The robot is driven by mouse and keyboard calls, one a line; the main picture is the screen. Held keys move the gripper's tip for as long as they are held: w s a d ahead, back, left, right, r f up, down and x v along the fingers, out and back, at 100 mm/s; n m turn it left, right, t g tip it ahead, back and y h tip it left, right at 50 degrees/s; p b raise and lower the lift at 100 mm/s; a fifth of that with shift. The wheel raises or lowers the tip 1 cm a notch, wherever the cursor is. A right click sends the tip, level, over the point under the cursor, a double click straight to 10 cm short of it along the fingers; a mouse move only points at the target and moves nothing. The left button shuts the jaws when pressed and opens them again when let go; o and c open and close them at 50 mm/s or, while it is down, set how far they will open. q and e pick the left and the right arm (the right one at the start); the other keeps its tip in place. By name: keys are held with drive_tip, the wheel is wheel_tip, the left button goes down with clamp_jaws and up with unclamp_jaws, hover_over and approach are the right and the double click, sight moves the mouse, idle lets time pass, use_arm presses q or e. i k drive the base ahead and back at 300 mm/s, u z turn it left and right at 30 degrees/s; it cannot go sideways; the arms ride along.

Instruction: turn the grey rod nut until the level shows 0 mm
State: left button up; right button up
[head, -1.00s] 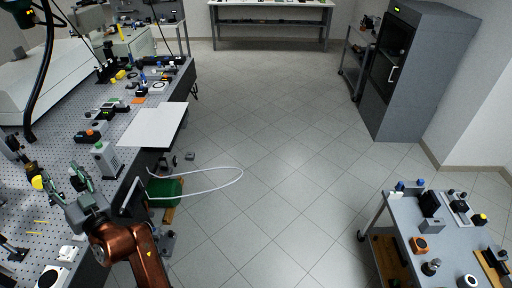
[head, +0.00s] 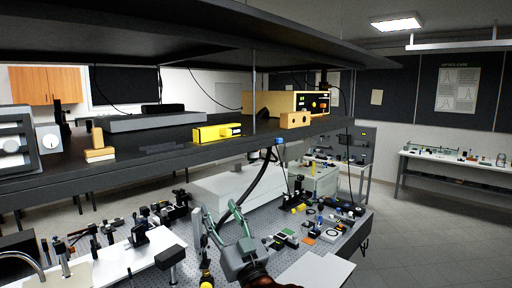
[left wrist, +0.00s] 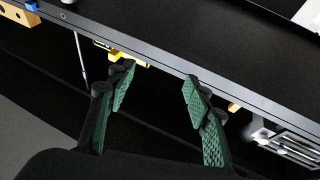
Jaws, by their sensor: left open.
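A yellow level (head: 216,132) lies on the front edge of the dark hanging shelf (head: 130,160); its reading is too small to tell. A thin grey rod (head: 253,90) rises from the shelf just right of the level. The rod (left wrist: 81,60) and level (left wrist: 130,58) also show in the left wrist view. A small grey piece (left wrist: 68,2) at that view's top edge lies in line with the rod; I cannot tell if it is the nut. My left gripper (head: 203,212) is open and empty, below the shelf; its green fingers (left wrist: 160,88) are spread apart.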

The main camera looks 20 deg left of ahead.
sight(254, 155)
drive_tip(key=i, duration=1.2)
